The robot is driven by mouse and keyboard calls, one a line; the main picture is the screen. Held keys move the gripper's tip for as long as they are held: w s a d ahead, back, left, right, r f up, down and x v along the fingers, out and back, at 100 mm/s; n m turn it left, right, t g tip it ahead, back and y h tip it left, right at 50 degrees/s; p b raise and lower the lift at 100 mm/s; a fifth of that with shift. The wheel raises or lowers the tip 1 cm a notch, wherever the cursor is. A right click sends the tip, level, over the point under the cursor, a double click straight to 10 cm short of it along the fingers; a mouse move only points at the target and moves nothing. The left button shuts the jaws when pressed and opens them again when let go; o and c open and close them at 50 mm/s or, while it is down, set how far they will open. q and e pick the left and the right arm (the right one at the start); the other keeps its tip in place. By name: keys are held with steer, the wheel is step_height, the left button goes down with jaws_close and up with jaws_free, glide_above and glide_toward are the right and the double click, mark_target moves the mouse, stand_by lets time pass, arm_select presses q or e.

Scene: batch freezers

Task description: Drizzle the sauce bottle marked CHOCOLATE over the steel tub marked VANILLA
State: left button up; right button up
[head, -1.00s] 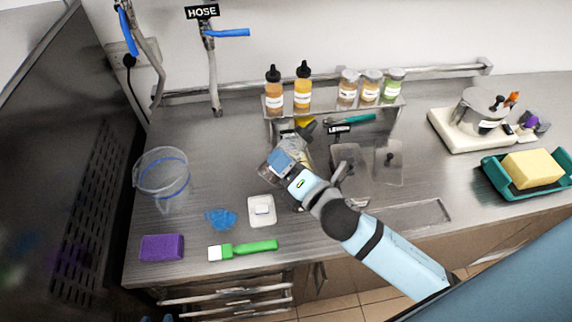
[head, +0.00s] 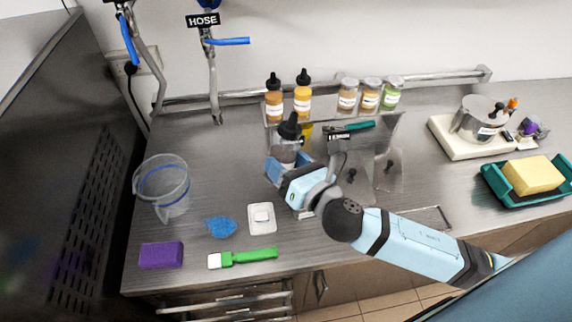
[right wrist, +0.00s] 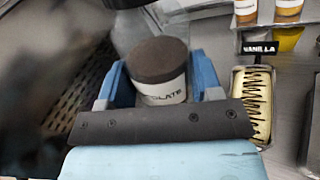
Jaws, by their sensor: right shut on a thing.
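My right gripper (head: 290,168) is shut on a sauce bottle (head: 286,150) with a dark nozzle cap. In the head view the bottle stands about upright, nozzle up, above the counter. In the right wrist view the bottle (right wrist: 165,93) shows a brown round end and a label reading "OLATE", its start hidden, between the blue fingers of the gripper (right wrist: 158,82). The steel tub marked VANILLA (right wrist: 238,100) is to the right there, with pale contents crossed by dark zigzag lines. In the head view my arm and the bottle hide the tub. My left gripper is not in view.
Two more sauce bottles (head: 302,97) and several jars (head: 370,95) stand on a rack behind. More tubs (head: 388,170) are right of the gripper. A clear pitcher (head: 165,190), purple sponge (head: 161,255), blue cloth (head: 220,227) and green brush (head: 249,257) lie left.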

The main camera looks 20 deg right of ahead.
steer(key=n, duration=0.1)
steer(key=r+n, duration=0.1)
steer(key=n, duration=0.1)
steer(key=shift+n, duration=0.3)
